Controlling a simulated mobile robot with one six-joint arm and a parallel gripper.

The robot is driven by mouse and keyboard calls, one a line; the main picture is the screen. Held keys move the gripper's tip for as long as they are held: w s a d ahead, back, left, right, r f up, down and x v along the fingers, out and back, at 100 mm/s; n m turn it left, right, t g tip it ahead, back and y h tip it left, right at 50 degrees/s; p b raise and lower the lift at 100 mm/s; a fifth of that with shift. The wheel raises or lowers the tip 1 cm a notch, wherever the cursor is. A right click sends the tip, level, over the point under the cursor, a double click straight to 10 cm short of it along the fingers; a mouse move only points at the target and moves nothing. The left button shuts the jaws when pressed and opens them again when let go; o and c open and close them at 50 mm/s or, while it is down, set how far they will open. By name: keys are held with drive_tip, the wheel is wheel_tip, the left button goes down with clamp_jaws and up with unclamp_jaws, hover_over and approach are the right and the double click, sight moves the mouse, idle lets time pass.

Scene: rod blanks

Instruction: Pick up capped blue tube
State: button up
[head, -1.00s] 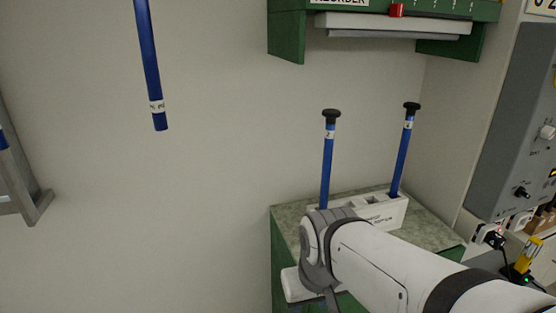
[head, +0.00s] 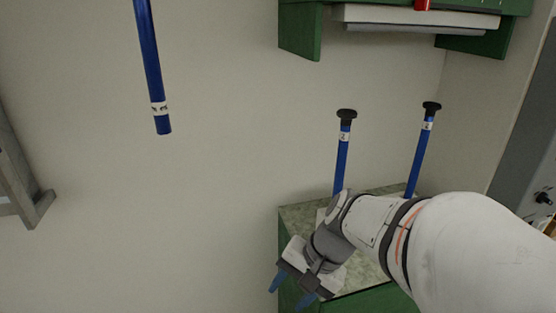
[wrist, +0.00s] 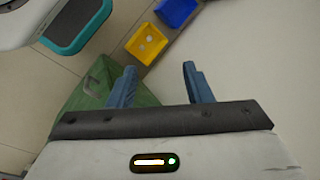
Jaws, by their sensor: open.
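Two blue tubes with black caps stand upright at the green cabinet: a left capped tube (head: 342,160) and a right capped tube (head: 420,155). Each has a white label under its cap. My arm hides their lower ends and most of the white holder. My gripper (head: 291,285) is in front of and below the left tube, pointing down, with its blue fingers apart and empty. The wrist view also shows the open fingers (wrist: 157,88) with nothing between them. No capped tube shows in the wrist view.
A blue rod (head: 150,70) without a visible cap hangs at upper left. A green shelf (head: 300,32) is above the tubes. The green cabinet (head: 352,303) stands against the wall. The wrist view shows yellow (wrist: 146,43) and blue (wrist: 177,10) bins on the floor.

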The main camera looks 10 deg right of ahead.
drive_tip(key=w+r+m+t+y, duration=0.2)
drive_tip(key=w+m+y, duration=0.25)
drive_tip(key=m, duration=0.25)
drive_tip(key=m+t+h+p, duration=0.2)
drive_tip(key=m+t+h, duration=0.3)
drive_tip(key=m+t, duration=1.15)
approach(343, 178)
drive_tip(key=w+r+m+g, duration=0.2)
drive_tip(key=w+r+g, duration=0.1)
drive_tip(key=w, duration=0.1)
drive_tip(key=shift+t, duration=0.25)
drive_tip(key=x, duration=0.2)
drive_tip(key=p+x, duration=0.1)
drive_tip(key=x, duration=0.1)
drive_tip(key=a+f+p+x, duration=0.1)
drive_tip(key=x, duration=0.2)
drive_tip(key=shift+d, duration=0.1)
clamp_jaws()
